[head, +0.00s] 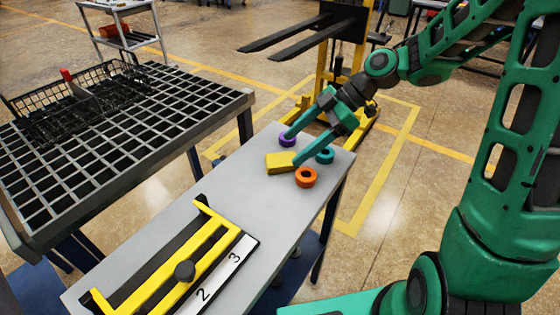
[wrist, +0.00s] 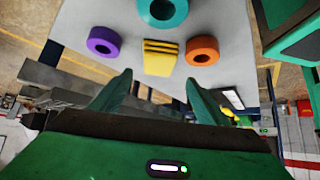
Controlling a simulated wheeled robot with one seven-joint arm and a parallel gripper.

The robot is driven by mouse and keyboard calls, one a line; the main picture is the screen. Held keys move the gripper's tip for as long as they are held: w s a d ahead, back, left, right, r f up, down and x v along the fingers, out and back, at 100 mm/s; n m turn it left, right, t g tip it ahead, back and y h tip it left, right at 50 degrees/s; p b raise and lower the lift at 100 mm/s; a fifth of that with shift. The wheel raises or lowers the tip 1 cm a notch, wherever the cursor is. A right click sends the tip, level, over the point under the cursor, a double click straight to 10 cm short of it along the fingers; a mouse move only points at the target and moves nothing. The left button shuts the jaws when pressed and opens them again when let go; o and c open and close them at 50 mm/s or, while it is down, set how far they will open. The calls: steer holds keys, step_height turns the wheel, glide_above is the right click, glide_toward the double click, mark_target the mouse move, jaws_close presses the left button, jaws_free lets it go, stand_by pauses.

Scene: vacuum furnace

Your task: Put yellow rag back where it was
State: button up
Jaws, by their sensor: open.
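The yellow rag (head: 281,163) lies folded on the grey table, near its far right end. In the wrist view the rag (wrist: 160,57) sits ahead of my fingertips, roughly centred between them. My gripper (head: 292,149) is open, with its two fingers spread over the rag's area. In the wrist view my gripper (wrist: 158,82) shows nothing between its fingers. I cannot tell whether a finger touches the rag.
A purple ring (head: 287,140), a teal ring (head: 325,155) and an orange ring (head: 306,177) stand close around the rag. A yellow-framed fixture with numbers (head: 205,262) lies on the table's near part. A black grid table (head: 190,112) with wire baskets (head: 75,100) stands left.

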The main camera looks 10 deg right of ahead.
mark_target(280, 158)
steer(key=shift+w+f+x, duration=0.1)
steer(key=shift+w+x, duration=0.1)
steer(key=shift+x, duration=1.2)
steer(key=shift+w+f+x, duration=0.1)
steer(key=shift+w+x, duration=0.1)
steer(key=shift+x, duration=1.15)
steer(key=shift+d, duration=0.2)
steer(key=c, duration=1.2)
steer(key=shift+r, duration=0.15)
